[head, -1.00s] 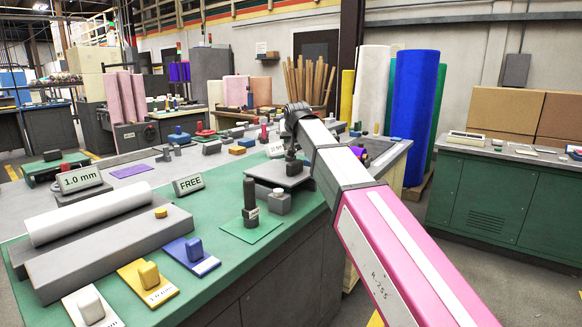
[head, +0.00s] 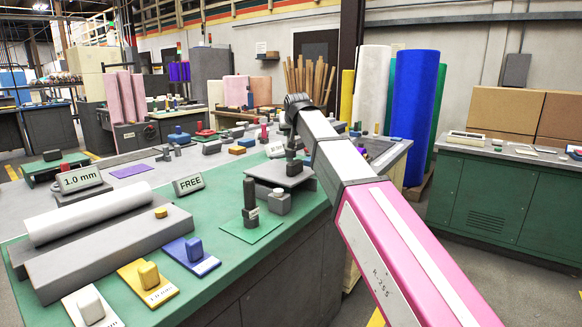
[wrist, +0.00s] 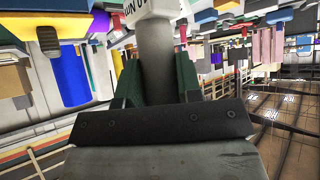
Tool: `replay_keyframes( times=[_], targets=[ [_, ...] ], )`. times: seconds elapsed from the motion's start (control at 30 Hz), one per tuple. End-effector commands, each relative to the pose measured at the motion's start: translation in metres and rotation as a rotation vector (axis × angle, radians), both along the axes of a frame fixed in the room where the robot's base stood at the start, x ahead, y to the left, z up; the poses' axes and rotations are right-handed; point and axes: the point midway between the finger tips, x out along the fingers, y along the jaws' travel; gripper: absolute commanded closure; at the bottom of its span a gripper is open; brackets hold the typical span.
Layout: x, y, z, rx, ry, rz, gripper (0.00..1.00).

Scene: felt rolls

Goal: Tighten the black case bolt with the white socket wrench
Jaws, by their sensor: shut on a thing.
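In the wrist view my gripper (wrist: 155,68) has its two dark green fingers closed on either side of a grey cylinder (wrist: 154,45). The cylinder meets a white part with black lettering (wrist: 150,9) at the picture's top edge, only partly in frame. I cannot tell whether this is the white socket wrench.
A green-topped bench (head: 225,258) holds a FREE sign (head: 188,185), a 1.0 mm sign (head: 80,179), a white roll (head: 90,213) and a grey raised platform (head: 280,175). White, yellow and blue plates line its front edge. Tall rolls, one blue (head: 411,115), stand behind.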

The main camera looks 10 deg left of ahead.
Motion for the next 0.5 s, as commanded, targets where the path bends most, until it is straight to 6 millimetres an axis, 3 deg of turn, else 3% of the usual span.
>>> replay_keyframes(
  times=[0.5],
  targets=[
    [0.001,0.000,0.028,0.001,-0.002,0.000,1.00]
  ],
)
